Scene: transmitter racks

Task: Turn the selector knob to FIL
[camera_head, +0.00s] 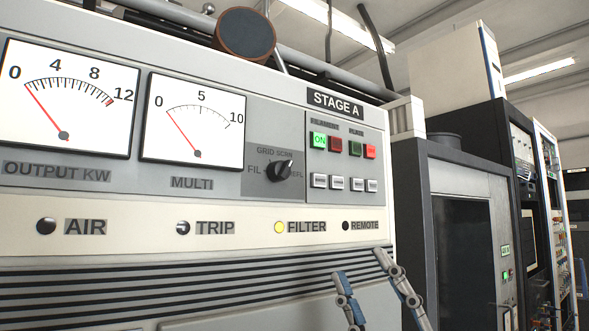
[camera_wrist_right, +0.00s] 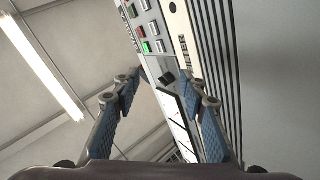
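The black selector knob (camera_head: 280,171) sits on a grey plate on the STAGE A panel, right of the MULTI meter. The plate is lettered FIL at its left, GRID and SCRN above, and REFL, partly covered, at its right. The knob's pale mark seems to face the upper right, toward SCRN or REFL; I cannot tell which. My right gripper (camera_head: 359,264) is open and empty, below and right of the knob. In the right wrist view the knob (camera_wrist_right: 168,77) shows between the open fingers (camera_wrist_right: 161,81), beyond their tips. My left gripper is not in view.
Lit green and red buttons (camera_head: 319,140) and several white switches (camera_head: 337,182) are right of the knob. The OUTPUT KW meter (camera_head: 68,95) and MULTI meter (camera_head: 192,120) are left. Indicator lamps, FILTER (camera_head: 279,227) lit yellow, line the strip below. A dark cabinet (camera_head: 462,165) stands right.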

